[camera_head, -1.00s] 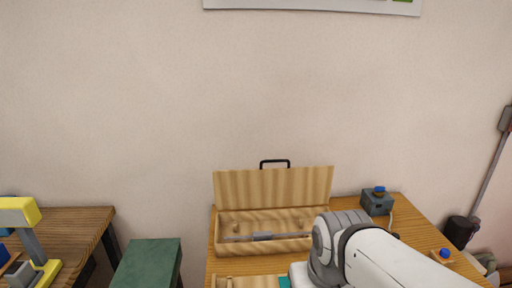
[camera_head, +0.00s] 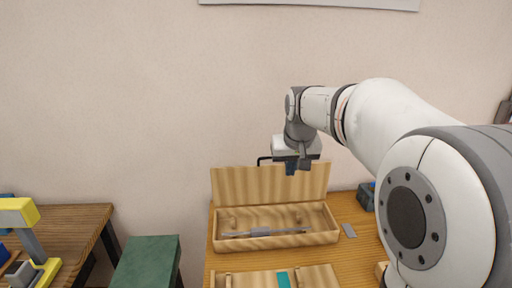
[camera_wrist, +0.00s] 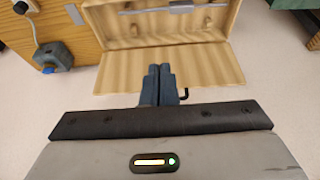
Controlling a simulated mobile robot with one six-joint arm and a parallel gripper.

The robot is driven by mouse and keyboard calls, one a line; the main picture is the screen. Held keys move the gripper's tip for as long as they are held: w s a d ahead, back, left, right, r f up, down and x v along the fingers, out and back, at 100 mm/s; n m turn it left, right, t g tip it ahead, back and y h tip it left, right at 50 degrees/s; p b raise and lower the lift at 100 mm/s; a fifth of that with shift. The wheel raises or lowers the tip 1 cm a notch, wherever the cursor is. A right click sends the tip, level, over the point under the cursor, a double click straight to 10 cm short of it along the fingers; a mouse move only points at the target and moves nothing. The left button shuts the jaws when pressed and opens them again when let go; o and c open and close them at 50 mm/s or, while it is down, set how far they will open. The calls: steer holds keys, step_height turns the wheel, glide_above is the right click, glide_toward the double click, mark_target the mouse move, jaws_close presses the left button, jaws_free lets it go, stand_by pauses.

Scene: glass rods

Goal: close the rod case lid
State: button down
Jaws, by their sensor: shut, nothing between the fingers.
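The wooden rod case (camera_head: 277,240) stands on the table with its lid (camera_head: 270,184) open and upright at the back. A grey rod (camera_head: 262,232) lies inside the case. A black handle (camera_head: 262,159) sticks up from the lid's top edge; part of it is hidden by my gripper. My gripper (camera_head: 291,170) points down at the lid's top edge, just right of the handle. The wrist view shows its fingers (camera_wrist: 160,68) together and empty, overlapping the lid (camera_wrist: 170,66), with the handle (camera_wrist: 185,93) beside them. I cannot tell whether they touch the lid.
A second wooden holder (camera_head: 305,277) with a teal patch lies in front of the case. A grey box with a blue knob (camera_head: 366,195) stands at the right. A green block (camera_head: 145,264) and a side table (camera_head: 75,224) are at the left. The wall is close behind.

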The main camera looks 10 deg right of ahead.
steer(key=w+r+t+p, duration=0.2)
steer(key=w, duration=2)
steer(key=p+x, duration=0.3)
steer(key=x, duration=0.7)
steer(key=shift+s+f, duration=0.25)
steer(key=shift+s, duration=0.7)
steer(key=shift+s+f, duration=0.2)
steer(key=shift+s, duration=0.7)
